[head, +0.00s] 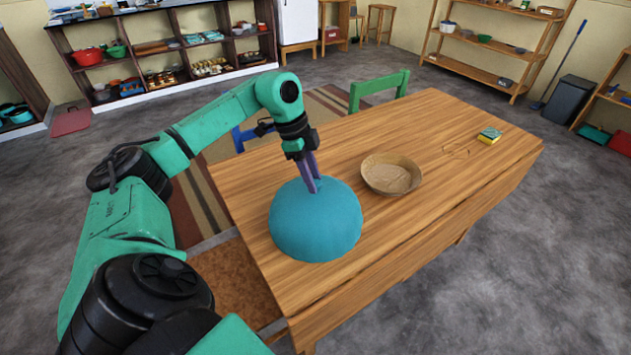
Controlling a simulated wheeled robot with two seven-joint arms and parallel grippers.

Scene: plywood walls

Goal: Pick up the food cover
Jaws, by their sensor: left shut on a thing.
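The food cover (314,228) is a blue-teal dome. It rests on the wooden table (440,125) near the table's front left edge. My left gripper (315,187) points down at the top of the dome, with its purple fingers shut on it. The exact contact at the fingertips is hard to make out. Whatever is under the dome is hidden. My right gripper is not in view.
A shallow wicker bowl (391,174) stands just right of the dome. A green chair (379,88) is behind the table. The table's middle back is clear.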

